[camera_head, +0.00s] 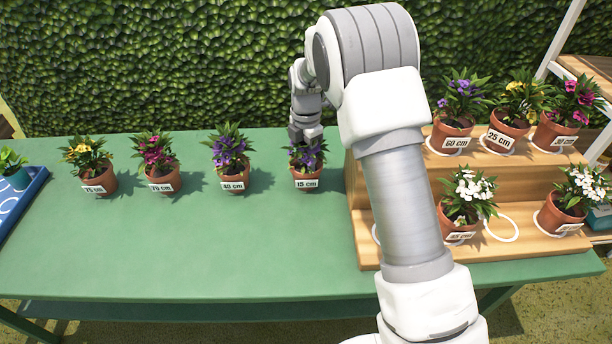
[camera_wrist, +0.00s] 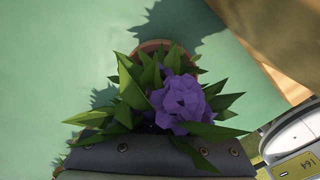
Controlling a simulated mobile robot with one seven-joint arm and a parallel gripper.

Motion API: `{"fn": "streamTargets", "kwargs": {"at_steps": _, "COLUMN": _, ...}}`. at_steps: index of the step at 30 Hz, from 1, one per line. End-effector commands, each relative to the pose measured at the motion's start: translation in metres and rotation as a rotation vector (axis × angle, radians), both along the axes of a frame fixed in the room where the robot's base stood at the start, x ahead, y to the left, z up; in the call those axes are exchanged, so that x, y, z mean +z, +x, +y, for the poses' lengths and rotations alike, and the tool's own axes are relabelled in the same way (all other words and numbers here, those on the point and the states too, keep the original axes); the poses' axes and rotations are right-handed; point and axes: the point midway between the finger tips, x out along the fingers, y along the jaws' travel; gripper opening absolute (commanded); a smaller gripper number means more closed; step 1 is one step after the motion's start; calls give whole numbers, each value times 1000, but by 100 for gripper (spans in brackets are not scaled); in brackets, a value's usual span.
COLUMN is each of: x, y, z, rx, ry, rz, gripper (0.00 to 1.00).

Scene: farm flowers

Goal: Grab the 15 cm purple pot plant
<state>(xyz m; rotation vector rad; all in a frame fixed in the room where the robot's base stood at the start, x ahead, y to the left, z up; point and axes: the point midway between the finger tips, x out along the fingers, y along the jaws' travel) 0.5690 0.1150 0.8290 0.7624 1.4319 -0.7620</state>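The purple plant (camera_head: 307,156) in a terracotta pot labelled 15 cm (camera_head: 306,183) stands upright on the green table, left of the wooden stand. My gripper (camera_head: 305,137) is directly above it, at the top of its leaves. In the wrist view the plant's purple bloom (camera_wrist: 183,103) and leaves fill the middle, with part of the pot rim (camera_wrist: 153,46) behind them. A dark grey part of my gripper (camera_wrist: 150,155) lies along the bottom, with leaves overlapping it. The fingertips are not clear, so I cannot tell whether they are apart or closed.
A purple 40 cm plant (camera_head: 231,160), a pink plant (camera_head: 157,163) and a yellow plant (camera_head: 90,165) stand to the left. The two-step wooden stand (camera_head: 512,175) at right holds several pots and empty white rings. A blue tray (camera_head: 24,205) is far left. The table front (camera_head: 200,245) is clear.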

Motion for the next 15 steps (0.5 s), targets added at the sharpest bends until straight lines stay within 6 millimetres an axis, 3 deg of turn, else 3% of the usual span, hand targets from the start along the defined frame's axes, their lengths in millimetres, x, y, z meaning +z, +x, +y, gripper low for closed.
{"fn": "streamTargets", "kwargs": {"at_steps": 1, "x": 0, "y": 0, "z": 0, "rx": 0, "ry": 0, "rz": 0, "gripper": 32}}
{"fn": "streamTargets", "kwargs": {"at_steps": 6, "x": 0, "y": 0, "z": 0, "rx": 0, "ry": 0, "rz": 0, "gripper": 2}}
{"fn": "streamTargets", "kwargs": {"at_steps": 15, "x": 1, "y": 0, "z": 0, "rx": 0, "ry": 1, "rz": -1, "gripper": 0}}
